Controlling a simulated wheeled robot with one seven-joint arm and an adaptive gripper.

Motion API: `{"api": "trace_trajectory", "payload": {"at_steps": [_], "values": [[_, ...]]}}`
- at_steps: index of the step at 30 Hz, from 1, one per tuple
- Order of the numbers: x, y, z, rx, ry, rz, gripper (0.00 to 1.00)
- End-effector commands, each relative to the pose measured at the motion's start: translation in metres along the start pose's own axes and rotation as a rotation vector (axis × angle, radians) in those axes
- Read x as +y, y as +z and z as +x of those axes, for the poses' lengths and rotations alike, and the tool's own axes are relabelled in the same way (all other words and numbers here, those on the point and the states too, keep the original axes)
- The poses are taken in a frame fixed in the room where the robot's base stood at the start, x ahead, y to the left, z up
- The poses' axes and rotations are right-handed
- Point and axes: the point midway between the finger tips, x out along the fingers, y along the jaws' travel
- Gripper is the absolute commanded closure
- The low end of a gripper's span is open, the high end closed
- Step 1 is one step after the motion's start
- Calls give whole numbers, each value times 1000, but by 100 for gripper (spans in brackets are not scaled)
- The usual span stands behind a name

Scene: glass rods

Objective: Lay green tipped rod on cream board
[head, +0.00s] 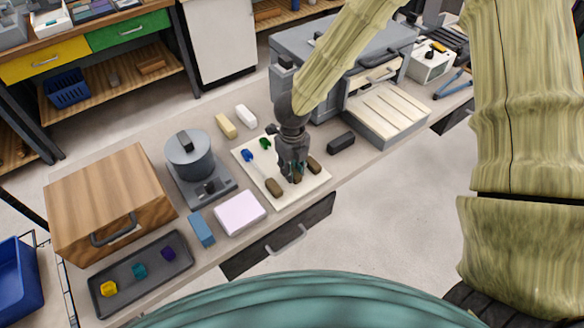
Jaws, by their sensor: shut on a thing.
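The cream board (301,190) lies on the counter in the middle of the head view. My gripper (293,174) points down over its right half, with its fingers shut low above the board. A small green tip (265,143) shows just left of the gripper, over the board's far part. It appears to belong to the green tipped rod, whose clear body is mostly hidden by the gripper. A blue tip (247,155) with a faint clear rod lies on the board's left part. Brown blocks (273,187) stand along the near side. Whether the green tipped rod touches the board cannot be told.
A grey hot plate with a pot (188,155) stands left of the board. A pink-white pad (240,213) and a blue block (201,229) lie near the front edge. A black block (341,143) lies right of the board, before a grey machine (385,112).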

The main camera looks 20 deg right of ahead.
Motion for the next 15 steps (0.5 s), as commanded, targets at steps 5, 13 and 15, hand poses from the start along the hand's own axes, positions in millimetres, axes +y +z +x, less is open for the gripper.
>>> {"api": "trace_trajectory", "payload": {"at_steps": [5, 13, 15], "values": [[0, 0, 1, 0, 0, 0, 100], [0, 0, 4, 0, 0, 0, 100], [0, 0, 5, 0, 0, 0, 100]]}}
